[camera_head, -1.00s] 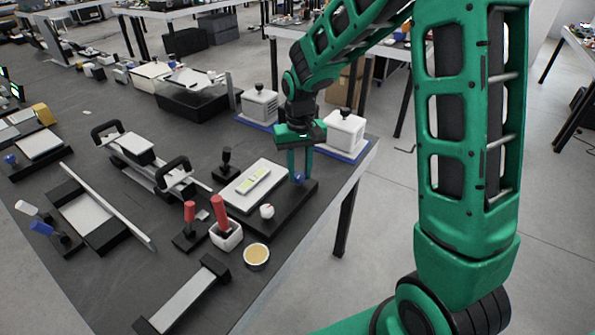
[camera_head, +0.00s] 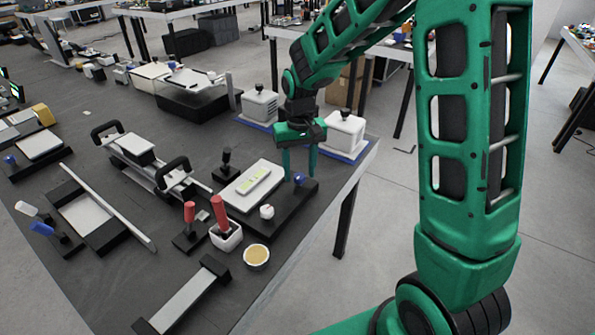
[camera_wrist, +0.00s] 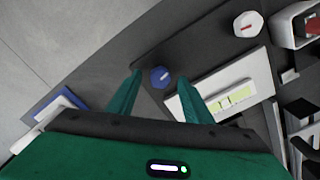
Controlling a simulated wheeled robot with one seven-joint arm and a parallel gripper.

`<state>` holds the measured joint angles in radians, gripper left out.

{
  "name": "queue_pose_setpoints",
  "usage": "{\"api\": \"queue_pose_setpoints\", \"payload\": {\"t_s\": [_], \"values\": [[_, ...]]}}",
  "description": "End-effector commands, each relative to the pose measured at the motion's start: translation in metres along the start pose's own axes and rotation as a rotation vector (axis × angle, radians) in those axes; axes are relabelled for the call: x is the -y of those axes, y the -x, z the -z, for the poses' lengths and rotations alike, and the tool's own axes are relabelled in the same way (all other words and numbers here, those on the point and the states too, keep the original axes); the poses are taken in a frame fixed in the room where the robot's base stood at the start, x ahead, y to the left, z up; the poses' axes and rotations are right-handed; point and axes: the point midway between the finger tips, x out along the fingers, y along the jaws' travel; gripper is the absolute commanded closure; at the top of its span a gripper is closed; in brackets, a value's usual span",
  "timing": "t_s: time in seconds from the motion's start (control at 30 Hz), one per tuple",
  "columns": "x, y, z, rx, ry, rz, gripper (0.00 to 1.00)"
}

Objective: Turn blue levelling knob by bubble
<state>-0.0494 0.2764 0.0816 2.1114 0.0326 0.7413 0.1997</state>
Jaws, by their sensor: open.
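The blue levelling knob (camera_head: 299,178) sits at the far right end of a black base (camera_head: 288,203). In the wrist view the blue knob (camera_wrist: 160,77) shows between the fingertips of my gripper (camera_wrist: 160,75), with a gap on each side. My gripper (camera_head: 299,174) is open and points down, one finger on either side of the knob. The bubble vial (camera_wrist: 230,97), pale yellow-green, lies on a white plate (camera_wrist: 258,72) beside the knob; the bubble itself is too small to place. A white knob (camera_head: 267,211) with a red mark stands at the near corner of the base.
A white cup with a red handle (camera_head: 221,211) and a tan-filled dish (camera_head: 257,255) stand in front of the base. White boxes (camera_head: 344,130) on blue mats stand behind my gripper. The table edge runs close on the right. A black-knobbed post (camera_head: 226,160) stands to the left.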

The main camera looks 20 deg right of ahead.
Motion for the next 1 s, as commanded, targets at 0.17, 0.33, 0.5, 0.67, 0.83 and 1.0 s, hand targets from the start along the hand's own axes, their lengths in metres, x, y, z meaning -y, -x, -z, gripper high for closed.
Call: {"api": "queue_pose_setpoints", "payload": {"t_s": [0.17,0.33,0.5,0.67,0.83,1.0], "values": [[0.0,0.027,0.001,-0.005,0.0,0.001,0.54],[0.0,0.06,0.002,-0.006,0.0,0.001,0.54],[0.0,0.086,0.002,-0.005,-0.001,0.001,0.54],[0.0,0.099,0.001,-0.002,-0.001,0.0,0.54],[0.0,0.103,0.001,-0.001,-0.001,0.0,0.54],[0.0,0.102,0.001,-0.001,-0.001,0.0,0.54]]}}
